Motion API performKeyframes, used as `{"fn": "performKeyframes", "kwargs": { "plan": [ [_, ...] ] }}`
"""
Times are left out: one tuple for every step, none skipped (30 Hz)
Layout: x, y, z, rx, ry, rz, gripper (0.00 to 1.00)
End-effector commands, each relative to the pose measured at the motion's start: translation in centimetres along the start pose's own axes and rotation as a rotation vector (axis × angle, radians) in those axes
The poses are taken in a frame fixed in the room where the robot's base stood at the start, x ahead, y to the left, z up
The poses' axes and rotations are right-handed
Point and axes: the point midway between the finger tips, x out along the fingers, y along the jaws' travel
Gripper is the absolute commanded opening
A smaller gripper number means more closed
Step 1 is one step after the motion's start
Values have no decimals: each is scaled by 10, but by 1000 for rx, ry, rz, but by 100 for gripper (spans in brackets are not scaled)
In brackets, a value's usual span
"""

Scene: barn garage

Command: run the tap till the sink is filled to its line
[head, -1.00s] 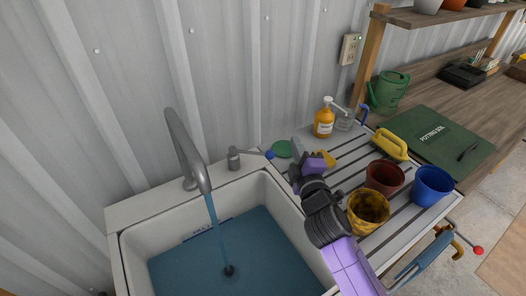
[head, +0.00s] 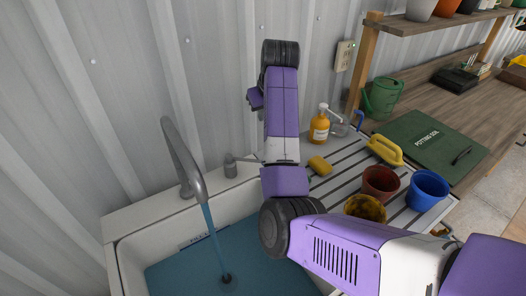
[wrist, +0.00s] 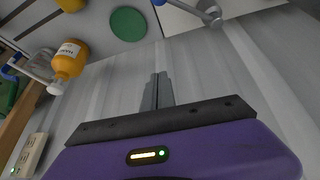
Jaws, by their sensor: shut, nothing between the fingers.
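The tap (head: 186,160) stands at the sink's back edge and runs a stream of water (head: 214,240). Blue water (head: 180,272) covers the floor of the white sink (head: 130,240). The lever base (wrist: 209,12) also shows at the wrist view's top edge. My gripper (wrist: 157,80) is shut and empty, in front of the metal wall, apart from the lever. My arm hides it in the head view.
The draining board holds a soap bottle (head: 319,126), a yellow sponge (head: 320,165), a red pot (head: 380,182), a blue pot (head: 428,188) and a yellow pot (head: 365,207). A green disc (wrist: 127,22) shows in the wrist view. The corrugated wall (head: 220,60) stands close behind.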

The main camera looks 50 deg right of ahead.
Motion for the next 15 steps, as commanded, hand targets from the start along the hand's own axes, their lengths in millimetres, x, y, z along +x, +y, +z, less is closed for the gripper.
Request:
{"fn": "performKeyframes", "kwargs": {
  "plan": [
    [4,-8,14,3,-54,-31,0],
    [4,-12,19,6,-77,-45,0],
    [4,-15,25,9,-100,-58,0],
    [3,-16,28,12,-114,-64,0],
    [3,-18,30,14,-123,-68,0],
    [4,-19,33,16,-133,-72,0],
    [5,-19,34,17,-138,-73,0],
    [7,-19,35,18,-140,-73,0],
    [10,-19,35,20,-139,-73,0],
    [13,-20,36,20,-139,-73,0],
    [17,-20,36,19,-140,-73,0],
    [23,-20,37,19,-140,-72,0],
    [28,-21,38,19,-141,-73,0],
    [34,-21,39,19,-141,-72,0],
    [41,-22,40,18,-141,-72,0]
  ]
}}
